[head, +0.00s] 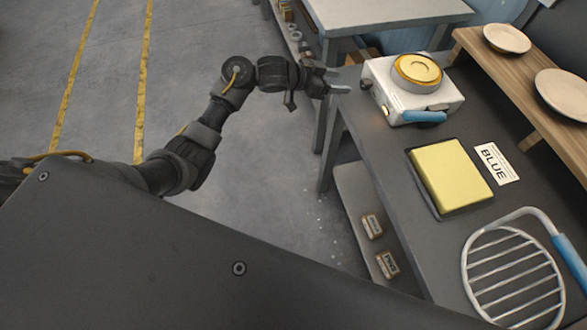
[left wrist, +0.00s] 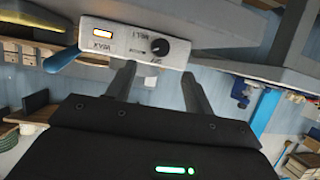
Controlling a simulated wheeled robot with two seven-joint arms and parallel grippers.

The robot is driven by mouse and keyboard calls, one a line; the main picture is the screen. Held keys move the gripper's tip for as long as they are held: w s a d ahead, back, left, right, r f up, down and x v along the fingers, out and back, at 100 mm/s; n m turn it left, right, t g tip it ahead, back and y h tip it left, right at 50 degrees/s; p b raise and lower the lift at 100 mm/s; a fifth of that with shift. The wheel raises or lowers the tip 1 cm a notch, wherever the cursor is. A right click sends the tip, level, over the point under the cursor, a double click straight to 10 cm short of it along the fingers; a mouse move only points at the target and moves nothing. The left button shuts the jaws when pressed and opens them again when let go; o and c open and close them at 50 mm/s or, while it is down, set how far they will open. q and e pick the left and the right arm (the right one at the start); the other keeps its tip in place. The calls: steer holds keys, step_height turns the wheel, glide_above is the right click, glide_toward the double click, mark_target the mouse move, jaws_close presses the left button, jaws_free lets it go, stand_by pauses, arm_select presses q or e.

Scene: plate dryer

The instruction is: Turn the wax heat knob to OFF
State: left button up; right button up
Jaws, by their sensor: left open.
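The wax heater (head: 381,72) is a white box with a round yellow wax pot (head: 417,69) on top, at the table's far left corner. In the left wrist view its front panel (left wrist: 125,43) appears upside down, with a lit amber lamp (left wrist: 103,34) and printed words. The black heat knob (left wrist: 159,46) is on that panel; its exact setting is too small to read. My left gripper (head: 337,82) is open and empty in front of the panel. In the left wrist view its fingertips (left wrist: 159,68) lie either side of the knob's line, apparently short of it. My right gripper is not in view.
A blue handle (head: 425,117) projects from the heater's near side. A yellow slab (head: 450,176) in a dark tray, a BLUE card (head: 497,164) and a wire rack (head: 512,278) lie nearer. A wooden shelf (head: 520,90) with plates stands right. Open floor lies left.

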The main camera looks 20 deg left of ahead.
arm_select(q)
steer(key=shift+n+y, duration=0.5)
steer(key=shift+n, duration=0.4)
steer(key=f, duration=0.2)
steer(key=s+a+f, duration=0.1)
steer(key=f, duration=0.1)
steer(key=a+f+p, duration=0.1)
steer(key=f, duration=0.1)
steer(key=shift+s+f, duration=0.4)
steer(key=s+a+f+n+y, duration=0.1)
steer(key=s+f, duration=0.3)
steer(key=f, duration=0.4)
steer(key=s+a+f+n+g+y+p, duration=0.1)
steer(key=s+a+f+n, duration=0.1)
steer(key=s+f, duration=0.2)
steer(key=s+a+f+n+y+p, duration=0.1)
steer(key=s+f, duration=0.3)
steer(key=f, duration=0.7)
steer(key=shift+s+a+f+y, duration=0.15)
steer(key=shift+a+f+y, duration=0.15)
steer(key=shift+a, duration=0.15)
